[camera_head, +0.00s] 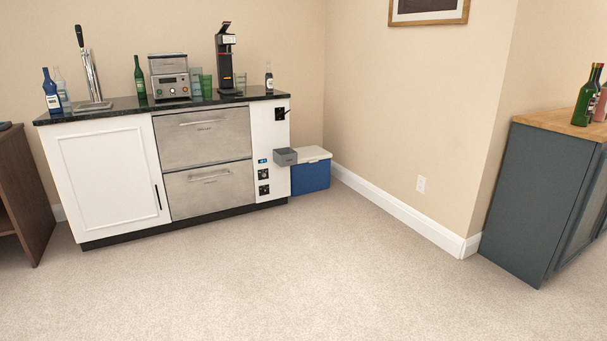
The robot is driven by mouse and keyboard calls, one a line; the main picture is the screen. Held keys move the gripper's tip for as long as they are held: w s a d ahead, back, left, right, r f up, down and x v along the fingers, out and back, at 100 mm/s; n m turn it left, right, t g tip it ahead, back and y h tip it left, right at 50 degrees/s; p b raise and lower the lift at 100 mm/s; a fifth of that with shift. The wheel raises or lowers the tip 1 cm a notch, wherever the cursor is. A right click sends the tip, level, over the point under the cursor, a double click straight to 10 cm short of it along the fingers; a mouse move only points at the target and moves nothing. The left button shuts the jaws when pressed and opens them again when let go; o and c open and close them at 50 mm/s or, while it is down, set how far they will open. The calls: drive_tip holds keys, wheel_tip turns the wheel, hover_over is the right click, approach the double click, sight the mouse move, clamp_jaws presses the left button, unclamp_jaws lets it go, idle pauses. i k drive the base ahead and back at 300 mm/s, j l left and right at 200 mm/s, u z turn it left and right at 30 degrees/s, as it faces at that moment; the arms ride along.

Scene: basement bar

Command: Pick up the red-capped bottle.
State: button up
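Bottles stand in two places, and their caps are too small to tell for sure. On the wooden top at the right edge, a green bottle (584,103) stands beside a pinkish bottle (601,108) that the frame cuts off; there may be a reddish cap at the top there. On the black counter are a blue bottle (50,94), a pale clear bottle (62,90), a green bottle (139,80) and a small dark bottle (269,80) with a pale label. My gripper is not in view.
The white bar cabinet (105,178) holds a tap (92,78), a steel machine (170,78), a black dispenser (224,60) and green cups. A blue cooler (311,175) stands beside it. A dark grey cabinet (535,190) is at right. The carpet (300,270) between is clear.

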sight(268, 76)
drive_tip(key=i, duration=3)
drive_tip(key=i+u, duration=0.25)
drive_tip(key=i, duration=0.2)
drive_tip(key=i+l+u, duration=0.25)
drive_tip(key=i, duration=0.2)
